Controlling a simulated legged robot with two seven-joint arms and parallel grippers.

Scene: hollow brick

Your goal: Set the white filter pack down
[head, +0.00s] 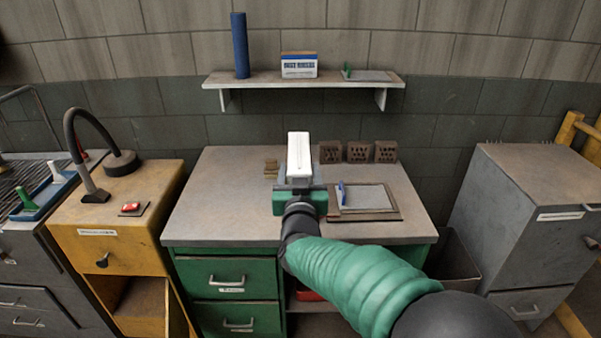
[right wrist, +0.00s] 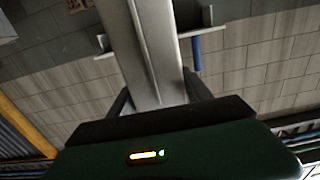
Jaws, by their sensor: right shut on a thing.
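The white filter pack (head: 299,155) is a pale, narrow block in the head view, above the middle of the desk (head: 235,215). My right gripper (head: 299,187) is shut on it. In the right wrist view the pack (right wrist: 148,55) stretches away between the two dark fingers (right wrist: 158,100). The pack hides part of the desk behind it, and I cannot tell its height above the desk. My left gripper is not in view.
Hollow bricks (head: 358,152) stand at the desk's back right. A board with a blue-handled tool (head: 362,200) lies to the right. The desk's left part is clear. A shelf (head: 300,80) hangs behind.

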